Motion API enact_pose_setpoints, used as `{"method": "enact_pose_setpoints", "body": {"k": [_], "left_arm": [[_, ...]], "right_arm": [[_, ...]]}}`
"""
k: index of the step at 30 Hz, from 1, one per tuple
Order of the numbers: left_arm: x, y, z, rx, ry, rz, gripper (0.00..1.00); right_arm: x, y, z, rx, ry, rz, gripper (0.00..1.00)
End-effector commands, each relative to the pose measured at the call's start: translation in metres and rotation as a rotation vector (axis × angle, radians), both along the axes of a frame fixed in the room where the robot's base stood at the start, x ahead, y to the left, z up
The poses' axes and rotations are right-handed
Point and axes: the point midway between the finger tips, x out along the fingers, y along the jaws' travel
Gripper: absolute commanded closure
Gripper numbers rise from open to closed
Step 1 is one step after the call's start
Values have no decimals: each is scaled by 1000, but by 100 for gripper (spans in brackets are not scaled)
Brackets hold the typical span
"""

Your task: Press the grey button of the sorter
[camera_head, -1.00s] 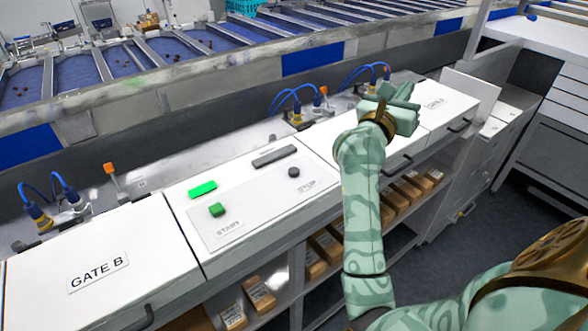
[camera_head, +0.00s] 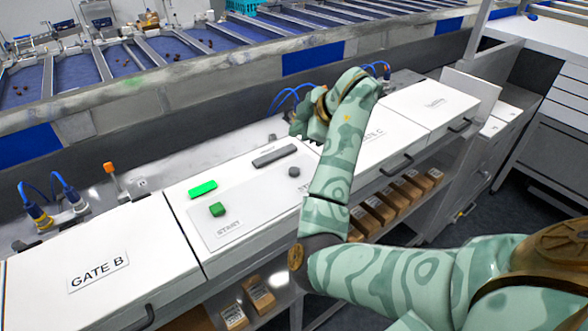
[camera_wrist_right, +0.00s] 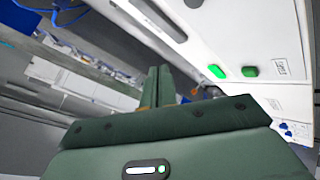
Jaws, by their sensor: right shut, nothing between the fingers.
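The grey button (camera_head: 294,171) is a small dark round knob on the light panel (camera_head: 240,202) of the sorter. The STOP label below it is mostly hidden by my right arm. The button also shows at the top edge of the right wrist view (camera_wrist_right: 193,3). My right gripper (camera_head: 299,124) is above the back edge of the console, beyond the button and apart from it. Its fingers are together and empty in the right wrist view (camera_wrist_right: 160,84). My left gripper is not in view.
A green button (camera_head: 217,209) and a lit green bar (camera_head: 203,189) are on the same panel, left of the grey button. A dark grey bar (camera_head: 275,156) lies behind it. Blue hoses (camera_head: 285,97) rise near my right gripper. GATE B lid (camera_head: 100,262) is at left.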

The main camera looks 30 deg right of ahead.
Motion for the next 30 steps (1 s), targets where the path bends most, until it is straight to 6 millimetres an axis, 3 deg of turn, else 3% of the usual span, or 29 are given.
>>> {"method": "enact_pose_setpoints", "body": {"k": [8,24,30], "left_arm": [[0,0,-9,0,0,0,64],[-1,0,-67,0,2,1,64],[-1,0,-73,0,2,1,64]], "right_arm": [[0,0,-12,-3,1,-1,100],[0,-1,-84,-3,1,-1,100],[0,-1,-90,-4,1,-1,100]]}}
